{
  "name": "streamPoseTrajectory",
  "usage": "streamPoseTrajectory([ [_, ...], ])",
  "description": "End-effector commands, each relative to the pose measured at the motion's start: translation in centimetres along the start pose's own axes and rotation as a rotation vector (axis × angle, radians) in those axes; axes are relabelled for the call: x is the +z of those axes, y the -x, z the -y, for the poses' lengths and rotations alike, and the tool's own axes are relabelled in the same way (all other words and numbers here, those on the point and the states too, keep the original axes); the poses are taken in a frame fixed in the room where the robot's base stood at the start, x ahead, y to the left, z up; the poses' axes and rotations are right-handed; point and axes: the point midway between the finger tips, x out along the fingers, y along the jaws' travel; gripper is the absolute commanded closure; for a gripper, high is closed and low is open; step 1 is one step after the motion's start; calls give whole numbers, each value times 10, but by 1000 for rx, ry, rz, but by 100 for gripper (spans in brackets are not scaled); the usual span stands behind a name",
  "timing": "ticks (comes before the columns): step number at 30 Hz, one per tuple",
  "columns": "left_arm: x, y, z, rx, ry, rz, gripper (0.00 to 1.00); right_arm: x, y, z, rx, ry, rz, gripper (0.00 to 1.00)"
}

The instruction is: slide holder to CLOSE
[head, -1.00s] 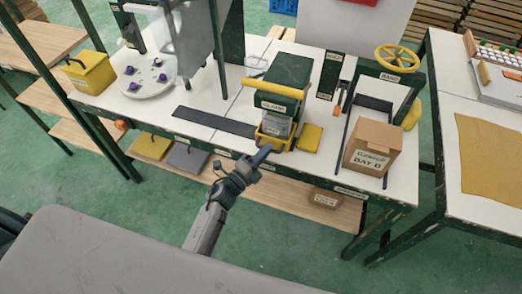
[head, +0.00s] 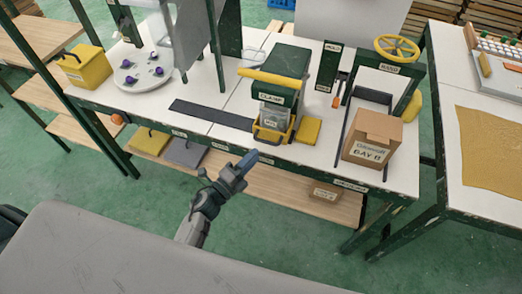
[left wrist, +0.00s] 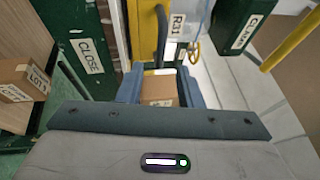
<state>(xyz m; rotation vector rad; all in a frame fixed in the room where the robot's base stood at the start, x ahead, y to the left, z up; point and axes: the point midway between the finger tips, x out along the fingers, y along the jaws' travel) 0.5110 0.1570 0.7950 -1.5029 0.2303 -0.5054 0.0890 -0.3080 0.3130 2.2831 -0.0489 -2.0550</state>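The yellow holder (head: 268,133) stands at the right end of a dark flat track (head: 213,114) on the white bench, below the green clamp block (head: 282,72) with its yellow lever. A labelled item (head: 275,112) sits in the holder. My left gripper (head: 245,160) is in front of the bench edge, apart from the holder, to its lower left. In the left wrist view its two blue fingers (left wrist: 160,76) are spread, with a labelled brown box (left wrist: 159,90) visible between them. A CLOSE label (left wrist: 86,56) shows on a green edge there. My right gripper is not in view.
A yellow block (head: 309,130) lies right of the holder, and a cardboard box (head: 372,140) stands further right. A yellow bin (head: 80,66) and a round white plate with purple knobs (head: 142,72) are at the left. The dark track left of the holder is clear.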

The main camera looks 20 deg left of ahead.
Motion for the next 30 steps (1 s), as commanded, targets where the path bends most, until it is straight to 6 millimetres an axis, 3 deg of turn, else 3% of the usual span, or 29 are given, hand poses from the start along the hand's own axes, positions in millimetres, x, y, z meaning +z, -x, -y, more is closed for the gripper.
streamPoseTrajectory([
  [3, -1, 24, -3, 2, -1, -1, 67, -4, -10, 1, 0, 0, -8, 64],
  [9, -1, 45, -2, 1, -2, -1, 67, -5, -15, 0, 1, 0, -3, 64],
  [27, -1, 48, 0, 0, 0, 0, 67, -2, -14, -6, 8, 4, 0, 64],
  [30, 1, 50, -10, 18, 29, 15, 67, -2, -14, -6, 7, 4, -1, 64],
])
